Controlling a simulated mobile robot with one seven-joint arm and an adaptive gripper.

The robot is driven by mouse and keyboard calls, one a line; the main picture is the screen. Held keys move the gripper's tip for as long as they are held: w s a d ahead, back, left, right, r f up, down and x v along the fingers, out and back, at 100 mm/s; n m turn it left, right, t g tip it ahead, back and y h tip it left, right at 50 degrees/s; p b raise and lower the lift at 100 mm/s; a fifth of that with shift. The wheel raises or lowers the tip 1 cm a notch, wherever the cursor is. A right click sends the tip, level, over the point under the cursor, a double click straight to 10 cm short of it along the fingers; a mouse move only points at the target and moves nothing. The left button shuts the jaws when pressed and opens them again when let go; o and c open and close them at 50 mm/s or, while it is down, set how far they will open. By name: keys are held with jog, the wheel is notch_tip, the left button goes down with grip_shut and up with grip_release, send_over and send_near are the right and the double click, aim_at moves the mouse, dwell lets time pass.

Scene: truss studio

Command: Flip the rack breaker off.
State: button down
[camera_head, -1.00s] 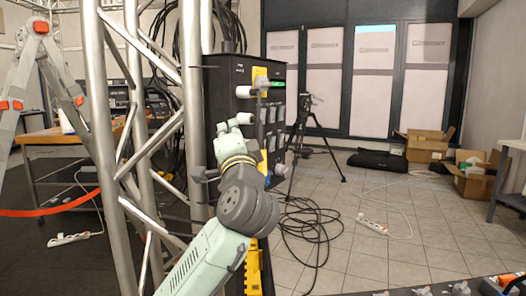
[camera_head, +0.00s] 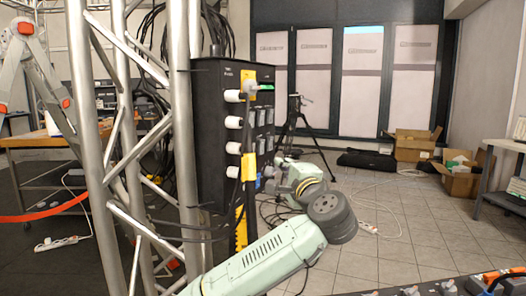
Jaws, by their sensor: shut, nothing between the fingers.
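The black power rack (camera_head: 212,140) stands upright against the truss at the centre. My arm's wrist part is in front of and right of the rack's lower end. My gripper is not visible; the wrist and the rack's edge seem to hide it, so contact cannot be told.
Silver truss tubes (camera_head: 86,120) stand close on the left of the rack. Cables hang behind it and lie on the tiles. A tripod (camera_head: 302,125) stands behind. Cardboard boxes (camera_head: 412,146) and a grey table (camera_head: 508,146) are at the right. Open tiled floor lies at centre right.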

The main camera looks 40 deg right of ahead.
aim_at(252, 151)
jog(key=w+d+r+p, duration=0.1)
jog(key=w+p, duration=0.3)
jog(key=w, duration=0.6)
jog(key=shift+w, duration=0.2)
jog(key=shift+w, duration=0.1)
jog(key=shift+w+a+r, duration=0.1)
jog(key=shift+w+r, duration=0.1)
jog(key=shift+r, duration=0.05)
